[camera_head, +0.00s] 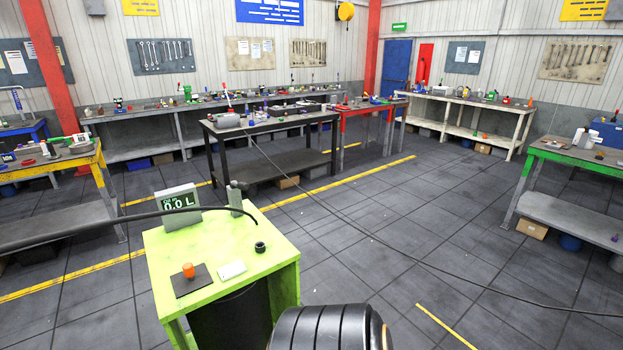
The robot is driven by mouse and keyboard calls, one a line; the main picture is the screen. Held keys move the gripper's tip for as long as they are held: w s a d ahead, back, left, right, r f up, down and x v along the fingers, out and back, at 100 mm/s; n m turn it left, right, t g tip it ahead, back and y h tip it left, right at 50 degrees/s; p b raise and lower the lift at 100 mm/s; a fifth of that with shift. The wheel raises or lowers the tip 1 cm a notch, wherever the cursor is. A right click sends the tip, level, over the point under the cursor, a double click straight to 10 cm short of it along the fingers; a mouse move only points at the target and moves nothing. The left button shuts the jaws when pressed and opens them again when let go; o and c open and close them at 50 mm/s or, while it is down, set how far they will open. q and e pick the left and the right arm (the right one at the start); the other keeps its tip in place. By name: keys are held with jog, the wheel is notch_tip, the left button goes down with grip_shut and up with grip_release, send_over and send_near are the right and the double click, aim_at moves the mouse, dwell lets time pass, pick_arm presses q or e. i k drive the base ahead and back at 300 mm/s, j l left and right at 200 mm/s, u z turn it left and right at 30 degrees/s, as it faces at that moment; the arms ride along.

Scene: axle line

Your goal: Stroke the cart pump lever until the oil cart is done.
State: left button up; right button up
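The oil cart (278,246) is a lime-green stand in the lower middle of the head view. Its display (178,207) reads 0.0 L in green. A grey upright post (235,199) stands at its back edge; I cannot tell whether this is the pump lever. A small black ring-shaped part (260,247) sits near the right edge. An orange knob (188,270) stands on a dark pad (194,283), beside a white card (232,271). A dark drum (230,322) is under the top. Neither of my grippers is in view.
A thick black hose (90,229) crosses from the left edge over the cart. A thin dark cable (400,254) runs across the floor to the right. A large black ribbed shape (325,330) fills the bottom middle. Benches stand behind; the floor (400,210) right of the cart is mostly clear.

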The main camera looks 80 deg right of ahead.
aim_at(244, 187)
jog(key=z, duration=2.05)
